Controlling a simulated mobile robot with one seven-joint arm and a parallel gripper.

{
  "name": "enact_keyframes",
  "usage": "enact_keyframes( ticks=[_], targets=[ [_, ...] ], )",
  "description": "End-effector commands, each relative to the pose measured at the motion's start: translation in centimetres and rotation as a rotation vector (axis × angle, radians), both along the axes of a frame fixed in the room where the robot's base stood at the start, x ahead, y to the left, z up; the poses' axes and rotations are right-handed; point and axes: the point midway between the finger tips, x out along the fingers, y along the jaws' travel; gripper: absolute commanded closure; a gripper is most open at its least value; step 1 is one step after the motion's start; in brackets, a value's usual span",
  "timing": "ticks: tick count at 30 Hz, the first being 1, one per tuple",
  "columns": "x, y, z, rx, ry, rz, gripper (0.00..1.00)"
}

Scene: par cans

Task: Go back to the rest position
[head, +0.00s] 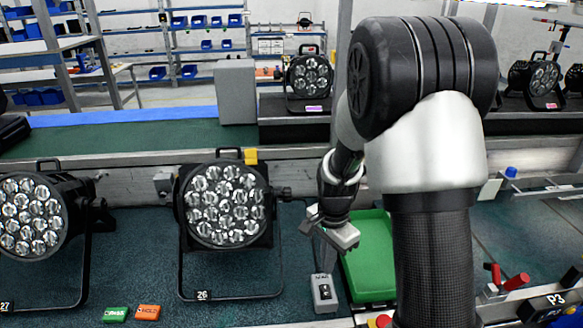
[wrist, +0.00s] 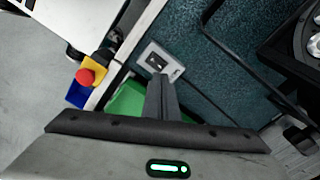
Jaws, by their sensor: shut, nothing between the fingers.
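My gripper (head: 328,238) hangs above the bench in the head view, beside the left edge of a green tray (head: 369,262). Its fingers (wrist: 161,98) are together and hold nothing in the wrist view. My arm rises from the lower right and hides part of the tray. A par can numbered 26 (head: 224,205) stands on the bench to the left of the gripper, its lenses facing me. Another par can, numbered 27 (head: 32,216), stands at the far left.
A small grey switch box (head: 324,293) sits below the gripper. A green tag (head: 115,314) and an orange tag (head: 148,312) lie at the front. A conveyor (head: 120,138) with more par cans runs behind. A red button (wrist: 85,77) is near the bench edge.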

Motion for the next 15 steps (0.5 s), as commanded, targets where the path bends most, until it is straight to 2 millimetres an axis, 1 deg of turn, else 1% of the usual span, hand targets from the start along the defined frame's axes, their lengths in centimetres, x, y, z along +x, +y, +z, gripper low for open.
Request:
enact_keyframes(
  ticks=[2,5,6,8,9,11,12,14,15],
  targets=[
    [-0.1,0.0,1.6,0.003,-0.015,0.022,1.0],
    [-0.6,0.1,6.0,0.008,-0.058,0.095,1.0],
    [-1.0,0.2,8.3,0.009,-0.081,0.139,1.0],
    [-2.0,0.3,12.2,0.007,-0.121,0.217,1.0],
    [-2.8,0.3,14.8,0.004,-0.148,0.275,1.0],
    [-4.2,0.4,18.4,-0.006,-0.19,0.363,1.0],
    [-5.3,0.4,20.6,-0.016,-0.216,0.421,1.0],
    [-7.0,0.4,23.7,-0.035,-0.255,0.509,1.0],
    [-8.2,0.4,25.6,-0.051,-0.281,0.567,1.0]
  ],
)
